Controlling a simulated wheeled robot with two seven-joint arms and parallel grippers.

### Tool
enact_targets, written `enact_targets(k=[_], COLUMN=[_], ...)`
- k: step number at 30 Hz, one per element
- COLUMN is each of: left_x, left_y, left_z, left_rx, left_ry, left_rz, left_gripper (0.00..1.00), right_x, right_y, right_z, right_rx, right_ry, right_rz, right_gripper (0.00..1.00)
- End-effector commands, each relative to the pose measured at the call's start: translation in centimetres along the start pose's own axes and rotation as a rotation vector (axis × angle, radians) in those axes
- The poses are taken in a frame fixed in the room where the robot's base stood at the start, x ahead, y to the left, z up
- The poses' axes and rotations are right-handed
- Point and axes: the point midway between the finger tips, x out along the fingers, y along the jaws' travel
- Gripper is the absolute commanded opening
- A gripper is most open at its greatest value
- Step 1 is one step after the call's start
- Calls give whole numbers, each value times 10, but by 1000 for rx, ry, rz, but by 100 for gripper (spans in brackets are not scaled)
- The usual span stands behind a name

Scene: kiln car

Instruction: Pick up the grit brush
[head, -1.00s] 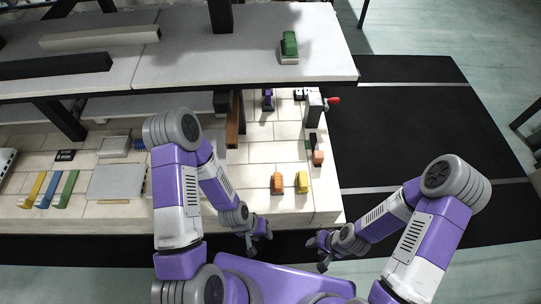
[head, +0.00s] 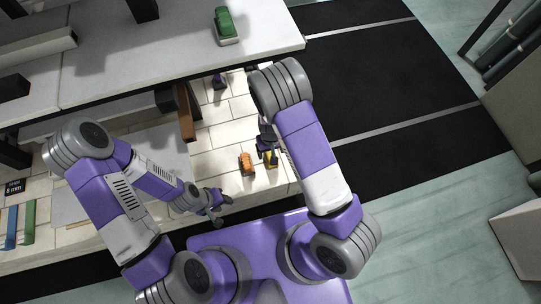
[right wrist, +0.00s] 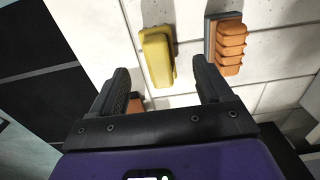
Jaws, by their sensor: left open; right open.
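I cannot tell for sure which object is the grit brush. A yellow block-like object (head: 271,161) stands on the pale tiled deck, partly covered by my right gripper (head: 266,146). In the right wrist view the yellow object (right wrist: 157,57) shows between the open fingers of my right gripper (right wrist: 161,66), and nothing is visibly gripped. An orange ribbed object with a grey backing (right wrist: 229,46) is just right of the fingers; in the head view this orange object (head: 246,163) is left of the yellow one. My left gripper (head: 214,207) is open and empty near the deck's front edge.
A grey upper shelf (head: 120,70) overhangs the deck and bears a green object (head: 224,25). A brown post (head: 185,112) stands left of the blocks. Blue and green bars (head: 28,222) lie far left. Black floor (head: 390,75) is clear at right.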

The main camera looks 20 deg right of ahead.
Motion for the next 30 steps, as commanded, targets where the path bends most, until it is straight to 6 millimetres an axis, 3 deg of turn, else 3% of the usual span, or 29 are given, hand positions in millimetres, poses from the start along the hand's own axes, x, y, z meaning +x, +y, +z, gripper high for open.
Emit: enact_targets(k=[11,18,26,30], left_x=[12,25,25,25], left_y=[-5,-10,-9,-9], left_z=[-1,-1,-1,-1], left_rx=[0,0,0,0], left_ry=[0,0,0,0], left_rz=[0,0,0,0], left_gripper=[43,43,43,43], right_x=[32,69,72,72], right_y=[0,3,3,3], right_z=[-7,-11,-12,-12], right_rx=[-5,-6,-6,-6], right_ry=[2,0,3,3], right_rz=[3,2,2,2], right_gripper=[79,79,79,60])
